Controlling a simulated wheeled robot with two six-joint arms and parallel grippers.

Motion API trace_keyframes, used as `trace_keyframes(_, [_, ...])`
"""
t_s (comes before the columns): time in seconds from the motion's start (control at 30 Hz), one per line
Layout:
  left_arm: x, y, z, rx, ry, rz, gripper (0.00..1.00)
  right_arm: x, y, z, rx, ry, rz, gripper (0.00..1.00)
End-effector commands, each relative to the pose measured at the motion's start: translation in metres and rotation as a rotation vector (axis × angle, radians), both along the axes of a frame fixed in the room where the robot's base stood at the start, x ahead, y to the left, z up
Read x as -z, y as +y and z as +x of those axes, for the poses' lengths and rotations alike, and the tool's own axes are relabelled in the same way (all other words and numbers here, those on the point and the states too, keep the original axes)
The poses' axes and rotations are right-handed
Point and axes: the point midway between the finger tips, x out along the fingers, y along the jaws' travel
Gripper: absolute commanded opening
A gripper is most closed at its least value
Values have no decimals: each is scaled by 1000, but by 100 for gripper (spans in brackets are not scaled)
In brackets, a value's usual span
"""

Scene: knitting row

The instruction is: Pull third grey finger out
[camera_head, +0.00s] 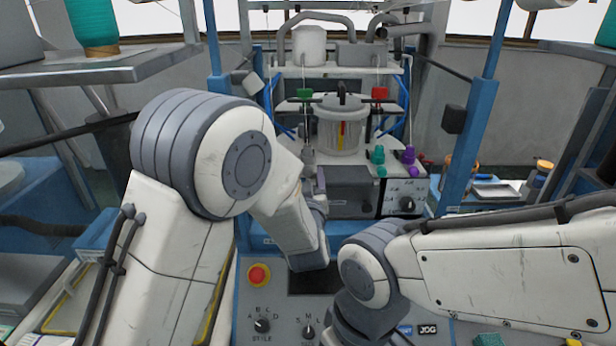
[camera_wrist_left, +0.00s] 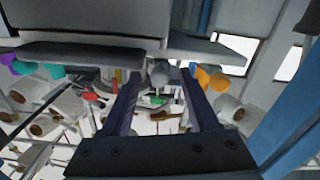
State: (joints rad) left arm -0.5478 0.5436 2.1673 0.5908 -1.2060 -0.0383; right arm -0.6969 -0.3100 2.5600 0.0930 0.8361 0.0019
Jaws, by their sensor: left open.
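My left gripper (camera_wrist_left: 159,78) is open in the left wrist view, with its two long dark fingers apart. A rounded light-grey peg (camera_wrist_left: 160,72) shows between the fingertips. It may be a grey finger, but I cannot tell which one, or whether the fingers touch it. In the head view the left gripper (camera_head: 320,182) is a small dark shape in front of the machine, mostly hidden by my left wrist. No row of grey fingers can be made out there. My right arm crosses the lower right of the head view; its gripper is out of frame.
A machine stands ahead with a clear pot (camera_head: 341,125), teal pieces (camera_head: 377,155), purple pieces (camera_head: 408,155) and a grey box (camera_head: 349,186). A control panel with a red button (camera_head: 258,274) is in front. Blue posts (camera_head: 470,140) flank it. An orange piece (camera_wrist_left: 211,79) is near the fingers in the left wrist view.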

Motion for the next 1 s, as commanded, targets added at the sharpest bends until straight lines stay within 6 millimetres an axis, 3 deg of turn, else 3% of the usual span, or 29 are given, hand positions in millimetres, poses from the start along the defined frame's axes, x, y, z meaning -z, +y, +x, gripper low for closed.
trace_keyframes(0.03, [0,0,0,0,0,0,61,0,0,0,0,0,0,0])
trace_keyframes(0.2, [0,0,0,0,0,0,0,0,0,0,0,0,0,0])
trace_keyframes(1.0, [-1,0,0,0,-1,0,0,0,0,0,0,0,0,0])
